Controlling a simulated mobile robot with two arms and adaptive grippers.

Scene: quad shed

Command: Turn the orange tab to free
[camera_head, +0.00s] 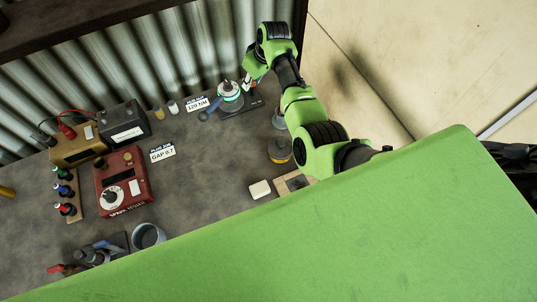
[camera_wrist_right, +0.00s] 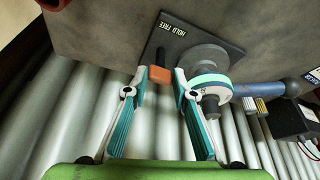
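The orange tab (camera_wrist_right: 160,75) is a small block beside a round grey and pale-green ringed device (camera_wrist_right: 208,82) on a dark plate (camera_wrist_right: 215,36) lettered "HOLD FREE". In the head view the device (camera_head: 230,90) stands on the bench near the corrugated wall; the tab is too small to make out there. My right gripper (camera_wrist_right: 160,78) is open, with one fingertip on each side of the tab and a small gap visible at each side. It also shows in the head view (camera_head: 247,84) next to the device. My left gripper is not in view.
A blue-handled tool (camera_wrist_right: 262,90) lies against the device's side. A "120 NM" card (camera_head: 197,103) and small cups (camera_head: 173,107) stand left of it. A red tester (camera_head: 123,182) and other boxes sit farther left. The bench middle (camera_head: 205,165) is mostly clear.

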